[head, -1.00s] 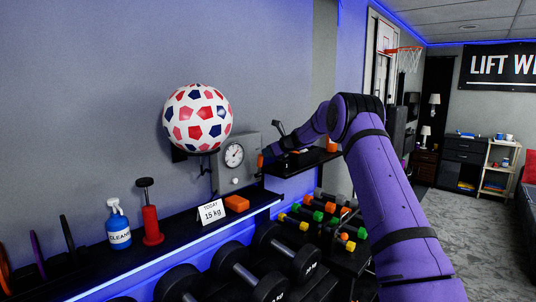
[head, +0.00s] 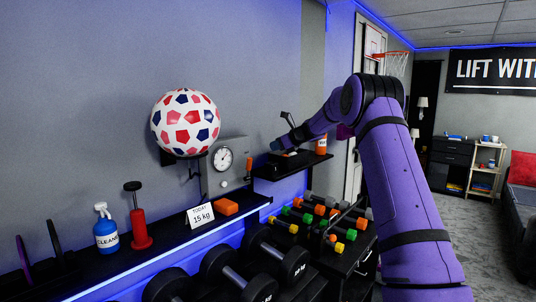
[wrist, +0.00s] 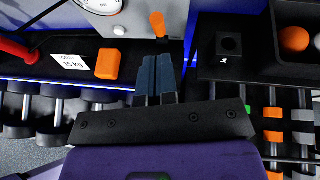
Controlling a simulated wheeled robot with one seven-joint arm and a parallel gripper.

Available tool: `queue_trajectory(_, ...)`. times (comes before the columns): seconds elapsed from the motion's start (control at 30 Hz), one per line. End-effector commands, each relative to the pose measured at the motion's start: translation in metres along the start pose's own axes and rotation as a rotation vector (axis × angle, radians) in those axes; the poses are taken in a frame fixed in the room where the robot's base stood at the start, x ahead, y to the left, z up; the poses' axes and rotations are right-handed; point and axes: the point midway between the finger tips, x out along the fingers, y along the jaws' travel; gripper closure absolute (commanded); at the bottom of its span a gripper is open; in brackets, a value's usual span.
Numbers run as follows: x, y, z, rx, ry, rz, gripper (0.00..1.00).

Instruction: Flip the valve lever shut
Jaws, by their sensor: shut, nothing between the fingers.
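The valve lever (wrist: 158,24) is a short orange handle on the right part of the grey gauge panel (wrist: 135,22) in the wrist view. It stands nearly upright there, slightly tilted. In the head view my gripper (head: 277,144) is right of the panel, above a small wall shelf.
The small black shelf (head: 292,167) carries an orange bottle (head: 321,144). The long shelf (head: 170,238) holds an orange block (head: 226,207), a weight card (head: 200,215), a red pump (head: 138,225) and a spray bottle (head: 106,232). Dumbbells stand below.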

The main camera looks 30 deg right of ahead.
Motion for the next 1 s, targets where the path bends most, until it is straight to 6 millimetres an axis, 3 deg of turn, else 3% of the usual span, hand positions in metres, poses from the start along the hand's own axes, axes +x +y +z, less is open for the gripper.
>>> queue_trajectory(0.23, -0.021, -0.002, 0.007, 0.001, 0.0, -0.001, 1.0)
queue_trajectory(0.83, -0.022, 0.0, 0.008, -0.003, 0.001, 0.001, 1.0)
queue_trajectory(1.0, -0.029, 0.027, 0.024, -0.101, 0.031, 0.024, 1.0)
